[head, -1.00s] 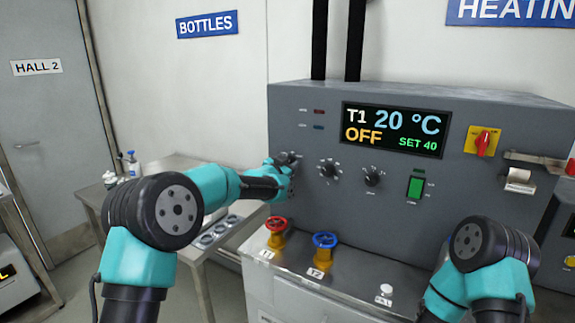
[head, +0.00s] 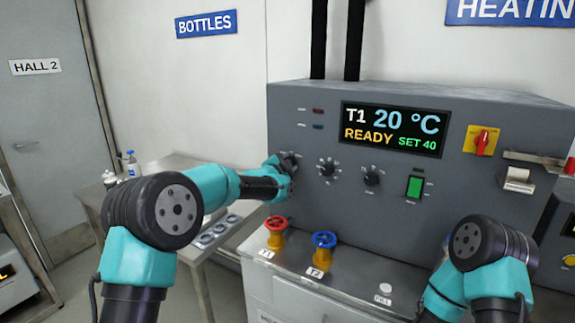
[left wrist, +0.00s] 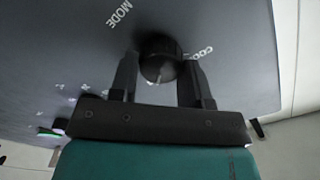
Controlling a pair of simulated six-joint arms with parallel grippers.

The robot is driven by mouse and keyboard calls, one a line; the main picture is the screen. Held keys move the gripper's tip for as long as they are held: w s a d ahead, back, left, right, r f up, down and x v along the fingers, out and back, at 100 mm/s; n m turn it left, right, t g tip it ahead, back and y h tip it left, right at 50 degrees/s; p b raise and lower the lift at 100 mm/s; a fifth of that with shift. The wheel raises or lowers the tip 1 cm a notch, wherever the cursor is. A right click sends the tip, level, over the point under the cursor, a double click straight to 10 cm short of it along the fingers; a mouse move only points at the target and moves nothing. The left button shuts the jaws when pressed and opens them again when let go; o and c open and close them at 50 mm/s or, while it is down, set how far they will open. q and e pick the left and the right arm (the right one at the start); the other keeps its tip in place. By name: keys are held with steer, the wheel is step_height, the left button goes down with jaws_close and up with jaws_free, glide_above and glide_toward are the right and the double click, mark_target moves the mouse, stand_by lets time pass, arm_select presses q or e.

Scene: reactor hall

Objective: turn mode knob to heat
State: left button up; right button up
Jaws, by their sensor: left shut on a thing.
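The mode knob (left wrist: 158,62) is a dark round knob on the grey control panel (head: 330,200). In the left wrist view it sits between the two fingers of my left gripper (left wrist: 160,80), which is shut on it. The words MODE and COOL show on the panel beside it; I cannot read a HEAT mark. In the head view my left gripper (head: 286,166) is at the leftmost knob and mostly covers it. The display (head: 394,130) reads T1 20 °C, READY, SET 40. My right arm shows at the lower right, but its gripper is out of view.
Two more black knobs (head: 327,167) (head: 372,176), a green lit switch (head: 414,186) and a red-and-yellow switch (head: 482,141) are on the panel. A red valve (head: 276,224) and a blue valve (head: 324,240) stand on the ledge below. A bench with bottles (head: 132,163) is at left.

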arm_select(q)
steer(key=o, duration=0.9)
steer(key=shift+s+a, duration=0.1)
steer(key=shift+s, duration=0.05)
steer(key=v, duration=1.7)
steer(key=shift+s, duration=0.1)
